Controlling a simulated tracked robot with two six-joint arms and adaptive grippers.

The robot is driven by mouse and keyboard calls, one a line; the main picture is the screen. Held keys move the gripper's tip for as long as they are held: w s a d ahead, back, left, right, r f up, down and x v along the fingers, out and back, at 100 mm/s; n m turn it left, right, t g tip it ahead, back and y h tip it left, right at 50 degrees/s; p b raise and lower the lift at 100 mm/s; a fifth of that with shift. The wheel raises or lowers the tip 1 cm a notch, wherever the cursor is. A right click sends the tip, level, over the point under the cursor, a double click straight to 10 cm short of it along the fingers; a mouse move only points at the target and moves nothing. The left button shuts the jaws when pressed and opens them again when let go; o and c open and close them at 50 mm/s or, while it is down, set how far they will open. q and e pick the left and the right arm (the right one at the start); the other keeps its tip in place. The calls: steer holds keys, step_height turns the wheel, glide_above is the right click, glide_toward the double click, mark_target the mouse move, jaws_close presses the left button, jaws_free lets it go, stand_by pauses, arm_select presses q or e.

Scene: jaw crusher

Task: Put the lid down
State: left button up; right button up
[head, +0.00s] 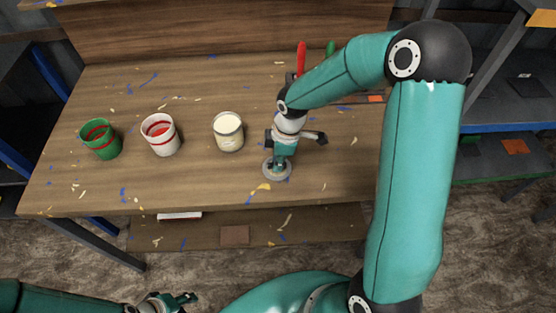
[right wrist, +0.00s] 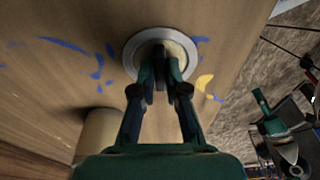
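The lid (head: 268,172) is a round, silvery-grey disc near the front edge of the wooden workbench. In the right wrist view its pale metal rim (right wrist: 190,40) shows around my fingertips. My right gripper (head: 280,162) points down over the lid's middle. In the right wrist view its fingers (right wrist: 161,68) are close together on the lid's centre, and they hide the part gripped. The lid is at or just above the bench top; I cannot tell whether it touches. My left gripper (head: 172,303) is empty, fingers apart, low in the head view, away from the bench.
Red and green handles (head: 301,58) stand behind my right arm. Bench space between the cans and front edge is clear.

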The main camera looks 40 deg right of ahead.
steer(key=o, duration=0.4)
steer(key=r, duration=0.4)
steer(key=d+r, duration=0.1)
steer(key=r, duration=0.3)
steer(key=s+r, duration=0.1)
steer(key=r, duration=0.3)
steer(key=shift+d, duration=0.3)
